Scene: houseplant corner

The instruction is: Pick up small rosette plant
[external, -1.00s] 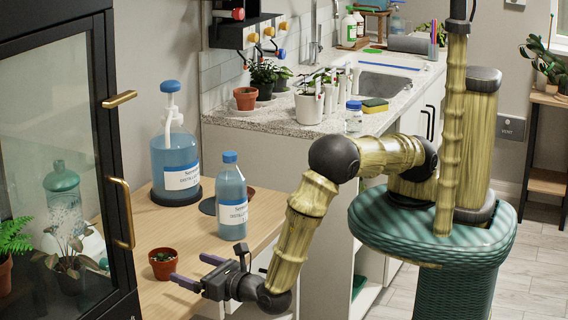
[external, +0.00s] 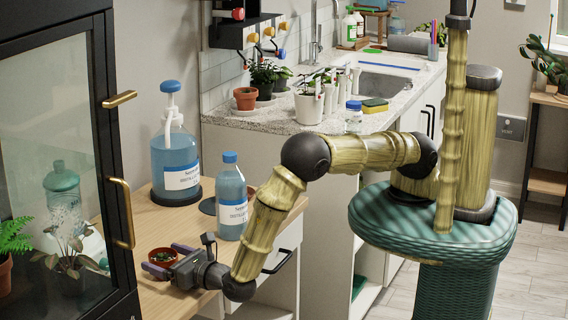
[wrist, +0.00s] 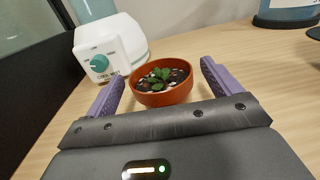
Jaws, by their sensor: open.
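The small rosette plant (wrist: 161,84) is a low green plant in a terracotta pot with dark soil and pale pebbles. It stands upright on the wooden table. In the external view the plant (external: 162,256) is partly hidden by my gripper. My gripper (external: 168,260) is open with its purple fingers around the pot. In the wrist view my gripper (wrist: 160,90) has one finger on each side of the pot, with a gap at both sides. The fingers do not appear to touch it.
A white device with a teal knob (wrist: 112,50) stands behind and left of the pot. A blue bottle (external: 231,200) and a larger pump bottle (external: 176,160) stand farther back on the table (external: 190,222). The glass cabinet (external: 60,160) is close on the left.

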